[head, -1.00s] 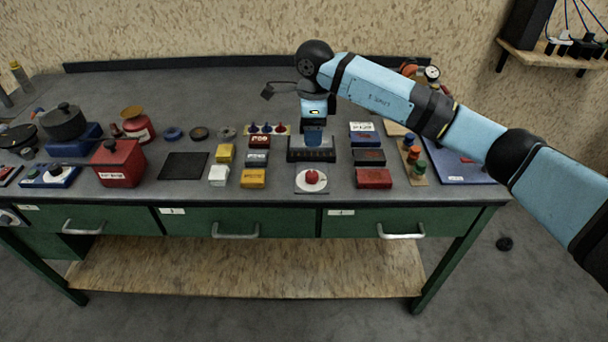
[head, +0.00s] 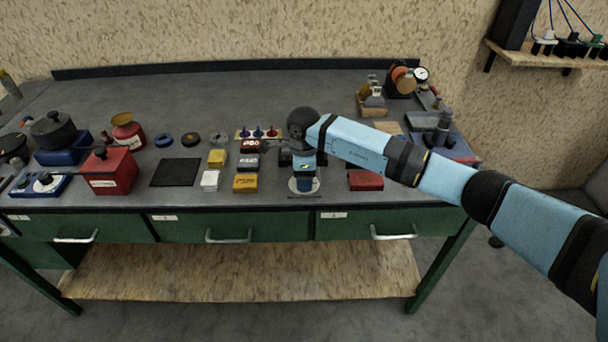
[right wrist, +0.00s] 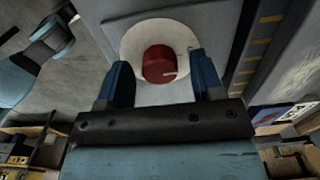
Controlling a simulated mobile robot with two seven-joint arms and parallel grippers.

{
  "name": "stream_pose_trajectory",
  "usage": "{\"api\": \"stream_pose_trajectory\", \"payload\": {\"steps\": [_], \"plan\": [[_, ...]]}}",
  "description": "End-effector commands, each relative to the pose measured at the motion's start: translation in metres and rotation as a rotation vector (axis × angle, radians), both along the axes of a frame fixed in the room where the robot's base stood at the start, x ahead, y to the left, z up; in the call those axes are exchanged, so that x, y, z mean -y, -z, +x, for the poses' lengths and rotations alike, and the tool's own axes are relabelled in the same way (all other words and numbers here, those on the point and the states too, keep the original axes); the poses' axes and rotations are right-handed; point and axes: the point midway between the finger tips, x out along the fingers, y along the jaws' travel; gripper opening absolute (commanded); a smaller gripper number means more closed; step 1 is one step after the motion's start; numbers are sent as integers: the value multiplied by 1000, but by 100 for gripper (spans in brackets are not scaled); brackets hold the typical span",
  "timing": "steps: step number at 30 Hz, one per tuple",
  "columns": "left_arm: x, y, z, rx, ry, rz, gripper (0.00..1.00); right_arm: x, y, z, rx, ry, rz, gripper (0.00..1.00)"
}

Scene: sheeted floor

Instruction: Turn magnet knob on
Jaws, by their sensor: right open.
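The knob is red (right wrist: 158,62) with a small pale mark and sits on a round white dial (right wrist: 130,45) in the right wrist view. In the head view the dial's rim (head: 292,186) shows near the bench's front edge, and the knob is hidden behind my right gripper. My right gripper (head: 305,186) points down over the dial. In the right wrist view its two blue fingers (right wrist: 162,72) are apart, one on each side of the knob. I cannot tell whether they touch it. My left gripper is not in view.
A red block (head: 365,181) lies right of the dial and a yellow block (head: 245,183) to its left. A red box (head: 110,171) and a black mat (head: 175,172) stand further left. My right arm covers the items behind it. Green drawers (head: 232,229) lie below the bench edge.

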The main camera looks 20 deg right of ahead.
Motion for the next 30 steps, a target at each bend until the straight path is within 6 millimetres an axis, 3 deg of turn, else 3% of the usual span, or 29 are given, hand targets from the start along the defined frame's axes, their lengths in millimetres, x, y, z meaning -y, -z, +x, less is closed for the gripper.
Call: {"api": "stream_pose_trajectory", "payload": {"steps": [5, 12, 22, 30], "plan": [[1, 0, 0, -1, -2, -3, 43, 0, 0, 0, 0, 0, 0, 61], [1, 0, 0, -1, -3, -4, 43, 0, 0, 0, 0, 0, 0, 11], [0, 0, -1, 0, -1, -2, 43, 0, 0, 0, 0, 35, 0, 12], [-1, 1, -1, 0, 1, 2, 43, 0, 0, 0, 1, 192, 0, 12]]}}
